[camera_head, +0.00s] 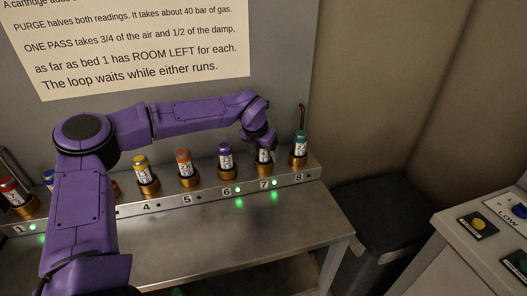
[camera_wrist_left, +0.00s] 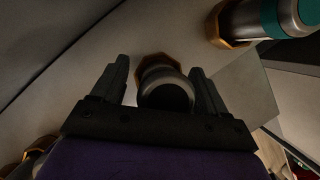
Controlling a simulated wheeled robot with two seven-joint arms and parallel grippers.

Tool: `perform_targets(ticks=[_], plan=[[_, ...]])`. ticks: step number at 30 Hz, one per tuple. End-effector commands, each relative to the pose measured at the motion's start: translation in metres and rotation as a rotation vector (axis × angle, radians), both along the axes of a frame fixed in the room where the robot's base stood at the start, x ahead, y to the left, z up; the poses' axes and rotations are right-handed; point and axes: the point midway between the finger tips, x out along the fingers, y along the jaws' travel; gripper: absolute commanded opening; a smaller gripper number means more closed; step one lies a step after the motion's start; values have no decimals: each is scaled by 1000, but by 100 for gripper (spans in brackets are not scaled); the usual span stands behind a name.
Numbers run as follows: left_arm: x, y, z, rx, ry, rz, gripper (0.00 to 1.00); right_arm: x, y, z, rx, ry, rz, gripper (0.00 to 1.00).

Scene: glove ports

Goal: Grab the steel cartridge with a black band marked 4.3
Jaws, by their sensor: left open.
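My left gripper (camera_head: 260,138) is over the cartridge (camera_head: 264,156) in socket 7 of the rack, its fingers pointing down. The gripper hides the cartridge's top in the head view; part of its pale label shows, too small to read surely. In the left wrist view the same steel cartridge (camera_wrist_left: 166,90), with a dark band, stands between the two open fingers (camera_wrist_left: 160,82) in a brass-coloured socket. I see a gap on both sides, so the fingers are not closed on it. My right gripper is not in view.
A teal-banded cartridge (camera_head: 300,145) stands close by in socket 8; a blue-banded one (camera_head: 225,156) is in socket 6. Orange (camera_head: 183,164), yellow (camera_head: 142,170) and red (camera_head: 9,190) ones are further left. A bent pipe (camera_head: 302,118) rises behind socket 8. The bench front (camera_head: 230,255) is clear.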

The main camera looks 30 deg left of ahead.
Motion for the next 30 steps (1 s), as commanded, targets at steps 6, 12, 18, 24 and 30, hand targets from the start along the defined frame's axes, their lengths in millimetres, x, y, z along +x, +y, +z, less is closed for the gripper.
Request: perform_targets(ticks=[6,12,18,24,30], plan=[[0,-1,1,0,-1,-2,18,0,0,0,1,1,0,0],[0,-1,1,0,-1,-2,8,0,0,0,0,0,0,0],[0,-1,7,0,-2,0,8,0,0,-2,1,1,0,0],[1,-1,45,2,-9,-1,8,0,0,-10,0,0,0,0],[1,-1,120,1,-10,0,8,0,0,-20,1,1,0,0]])
